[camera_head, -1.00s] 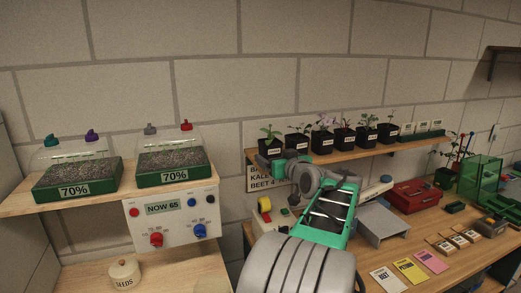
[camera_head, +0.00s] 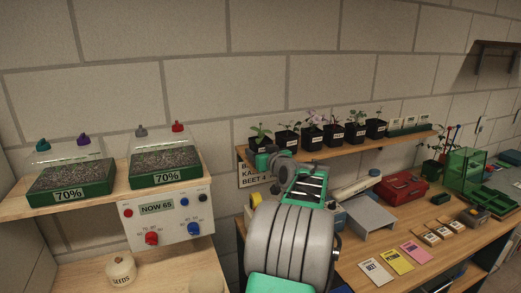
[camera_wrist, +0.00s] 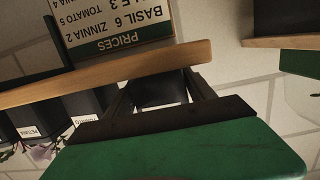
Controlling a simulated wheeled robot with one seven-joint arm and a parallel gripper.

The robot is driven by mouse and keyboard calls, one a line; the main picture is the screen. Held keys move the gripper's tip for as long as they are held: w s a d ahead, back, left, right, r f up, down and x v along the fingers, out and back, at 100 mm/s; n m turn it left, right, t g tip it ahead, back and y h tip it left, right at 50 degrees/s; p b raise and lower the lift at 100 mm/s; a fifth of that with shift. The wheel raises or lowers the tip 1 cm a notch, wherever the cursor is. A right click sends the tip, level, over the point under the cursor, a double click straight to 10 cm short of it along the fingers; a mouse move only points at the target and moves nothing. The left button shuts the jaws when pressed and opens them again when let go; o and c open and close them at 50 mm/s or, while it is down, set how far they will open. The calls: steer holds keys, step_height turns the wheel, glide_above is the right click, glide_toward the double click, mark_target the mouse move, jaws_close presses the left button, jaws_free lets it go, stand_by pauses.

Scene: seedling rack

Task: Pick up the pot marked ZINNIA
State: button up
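A row of black pots with seedlings stands on the wall shelf in the head view. The leftmost pot (camera_head: 258,141) has a green plant; its label is too small to read, so I cannot tell whether it says ZINNIA. My gripper (camera_wrist: 160,84) is open, its two dark fingers apart on either side of a black pot (camera_wrist: 160,95) at the shelf edge in the upside-down wrist view. That pot seems to be the leftmost one; its label is hidden. I cannot tell whether the fingers touch it. Beside it are a pot marked TOMATO (camera_wrist: 84,105) and a pot marked PETUNIA (camera_wrist: 32,117).
The wooden shelf (camera_wrist: 100,75) runs close by the fingers. A price sign (camera_wrist: 110,25) hangs under it. A second shelf (camera_head: 15,208) with two domed trays and a control box (camera_head: 165,218) stands left. A grey stand (camera_head: 365,215) and red toolbox (camera_head: 402,188) are on the bench.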

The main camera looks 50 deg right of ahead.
steer(key=c, duration=1.1)
steer(key=shift+r, duration=0.15)
